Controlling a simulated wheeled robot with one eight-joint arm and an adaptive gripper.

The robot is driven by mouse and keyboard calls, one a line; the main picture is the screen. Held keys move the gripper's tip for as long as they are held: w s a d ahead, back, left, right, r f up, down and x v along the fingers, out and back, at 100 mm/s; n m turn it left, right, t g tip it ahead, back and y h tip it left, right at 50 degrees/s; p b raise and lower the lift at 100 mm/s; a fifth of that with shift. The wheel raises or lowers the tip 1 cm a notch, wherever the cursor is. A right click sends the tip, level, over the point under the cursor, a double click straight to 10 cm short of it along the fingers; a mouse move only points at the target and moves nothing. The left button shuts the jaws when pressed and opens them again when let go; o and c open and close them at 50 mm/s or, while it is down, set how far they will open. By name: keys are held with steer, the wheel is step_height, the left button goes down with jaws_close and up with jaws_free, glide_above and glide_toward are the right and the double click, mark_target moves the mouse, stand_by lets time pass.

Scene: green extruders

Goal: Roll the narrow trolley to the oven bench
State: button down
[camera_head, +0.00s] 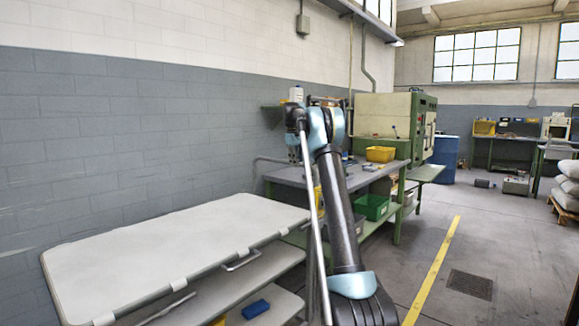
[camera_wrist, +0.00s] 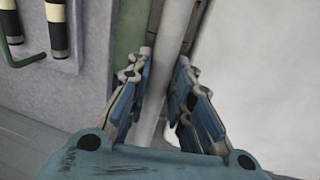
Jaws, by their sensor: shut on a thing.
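My gripper (camera_wrist: 166,68) is shut on a pale grey tube (camera_wrist: 177,32), which runs lengthwise between its fingers in the wrist view. In the head view my arm reaches toward the bench, and my gripper (camera_head: 294,152) is small and partly hidden there. A thin silver pole (camera_head: 312,222) stands in front of the arm; I cannot tell whether it is the held tube. A pale shelved trolley (camera_head: 165,250) with a wide top stands at lower left, with a handle on its near edge. The oven bench (camera_head: 290,177) carries a green and cream oven (camera_head: 385,118).
Yellow (camera_head: 380,154) and green bins (camera_head: 371,207) sit on and under the bench. A blue drum (camera_head: 443,158) stands behind it. A yellow floor line (camera_head: 437,262) and a drain grate (camera_head: 470,284) lie to the right, where the floor is clear. Sacks (camera_head: 568,186) lie at far right.

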steer(key=shift+w+d, duration=0.75)
steer(key=shift+w, duration=0.1)
steer(key=shift+w+d, duration=0.1)
steer(key=c, duration=1.4)
jaws_free()
steer(key=shift+d, duration=0.1)
steer(key=shift+c, duration=0.2)
steer(key=shift+r, duration=0.1)
step_height(320, 180, up, 11)
steer(key=s+a, duration=0.1)
steer(key=a, duration=0.1)
steer(key=shift+s+r, duration=0.15)
steer(key=shift+s, duration=0.15)
